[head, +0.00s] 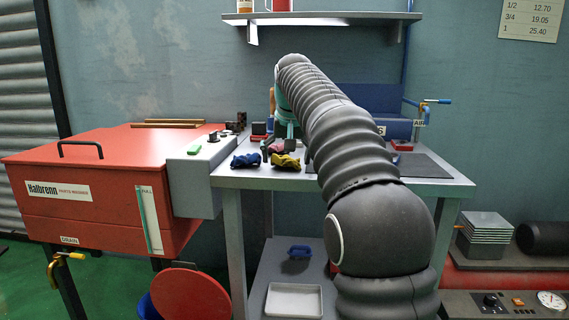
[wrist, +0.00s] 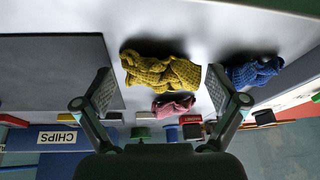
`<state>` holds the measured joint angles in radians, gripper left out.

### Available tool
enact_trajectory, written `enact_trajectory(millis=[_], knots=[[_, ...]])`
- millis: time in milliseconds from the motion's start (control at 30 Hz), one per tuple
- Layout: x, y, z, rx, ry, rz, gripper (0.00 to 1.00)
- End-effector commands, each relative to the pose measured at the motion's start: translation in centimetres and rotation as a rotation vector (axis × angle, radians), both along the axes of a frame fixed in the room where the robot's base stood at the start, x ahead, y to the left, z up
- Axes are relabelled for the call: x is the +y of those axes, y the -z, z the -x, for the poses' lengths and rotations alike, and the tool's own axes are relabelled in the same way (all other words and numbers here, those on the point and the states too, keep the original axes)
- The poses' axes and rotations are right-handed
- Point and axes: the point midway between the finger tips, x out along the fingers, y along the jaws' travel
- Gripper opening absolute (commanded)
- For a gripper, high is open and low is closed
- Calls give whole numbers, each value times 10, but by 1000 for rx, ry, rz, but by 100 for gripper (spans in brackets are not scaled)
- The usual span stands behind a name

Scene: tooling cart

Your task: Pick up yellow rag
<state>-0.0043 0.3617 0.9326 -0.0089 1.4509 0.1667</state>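The yellow rag (head: 286,161) lies crumpled on the grey cart top, near its front edge, between a blue rag and the arm. In the wrist view the yellow rag (wrist: 160,72) shows ahead, across the gap between the fingers, with nothing gripping it. My gripper (wrist: 160,85) is open and empty, one finger to each side of the rag in that picture. In the head view my own arm hides part of the gripper.
A blue rag (head: 246,160) lies left of the yellow one, and a pink rag (head: 277,149) just behind it. A dark mat (head: 424,165) covers the right of the top. A red parts washer (head: 100,180) stands left. A shelf (head: 320,16) hangs above.

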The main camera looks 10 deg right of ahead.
Motion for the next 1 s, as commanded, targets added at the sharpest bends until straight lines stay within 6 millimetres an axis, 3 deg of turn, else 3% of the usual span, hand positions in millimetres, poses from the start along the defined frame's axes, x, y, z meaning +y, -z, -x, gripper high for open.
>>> enact_trajectory(millis=[33, 100, 467, 633, 767, 1000], knots=[[0, 0, 0, 0, 0, 0, 80], [0, 0, 0, 0, 0, 0, 69], [0, -1, 0, 0, 0, 0, 69], [0, -11, -1, -1, 0, 0, 69], [0, -30, -1, -2, 0, 0, 69], [0, -86, -1, -2, 0, 0, 69]])
